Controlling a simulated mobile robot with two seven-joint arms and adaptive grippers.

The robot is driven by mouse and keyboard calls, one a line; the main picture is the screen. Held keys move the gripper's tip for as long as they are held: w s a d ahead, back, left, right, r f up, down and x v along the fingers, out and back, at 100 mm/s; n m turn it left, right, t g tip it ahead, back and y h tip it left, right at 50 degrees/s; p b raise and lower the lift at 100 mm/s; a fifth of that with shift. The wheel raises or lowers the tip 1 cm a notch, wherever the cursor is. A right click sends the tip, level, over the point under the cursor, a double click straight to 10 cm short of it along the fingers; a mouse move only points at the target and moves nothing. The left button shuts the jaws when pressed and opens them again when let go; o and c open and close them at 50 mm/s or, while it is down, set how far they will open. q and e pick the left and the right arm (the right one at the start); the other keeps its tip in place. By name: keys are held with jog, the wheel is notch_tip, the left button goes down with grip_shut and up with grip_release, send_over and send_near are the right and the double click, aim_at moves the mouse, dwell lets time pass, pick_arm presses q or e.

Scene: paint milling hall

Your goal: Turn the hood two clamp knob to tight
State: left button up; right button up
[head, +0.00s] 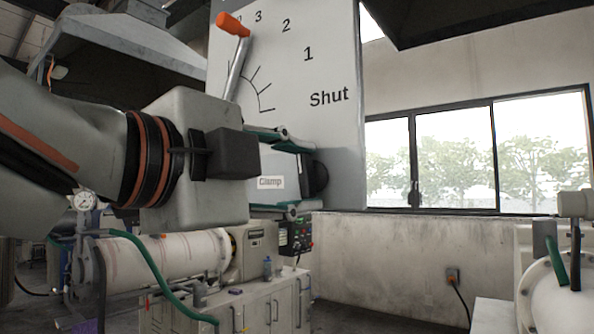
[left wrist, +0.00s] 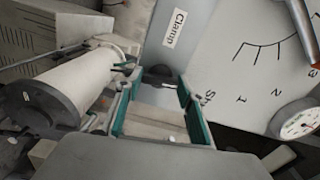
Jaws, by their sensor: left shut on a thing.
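The clamp knob (head: 319,178) is a dark round knob on the side of a pale panel (head: 340,130). A small "Clamp" label (head: 270,183) is on the panel beside it. My left gripper (head: 303,178) comes in from the left, its two teal-edged fingers above and below the knob, shut on it. In the left wrist view the dark knob (left wrist: 158,74) sits between the fingertips, partly hidden, with the "Clamp" label (left wrist: 175,29) just beyond. No tight mark on the knob can be read. My right gripper is out of view.
A lever with an orange handle (head: 233,25) stands over a scale marked 3, 2, 1 and Shut on the same panel, above my gripper. A white horizontal mill drum (head: 165,258) and a cabinet (head: 275,302) are below. A pressure gauge (left wrist: 300,122) shows at the right.

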pick_arm(q)
jog(key=shift+m, duration=0.7)
jog(key=o, duration=1.1)
jog(key=shift+o, duration=0.2)
jog(key=shift+s, duration=0.1)
jog(key=v, duration=1.2)
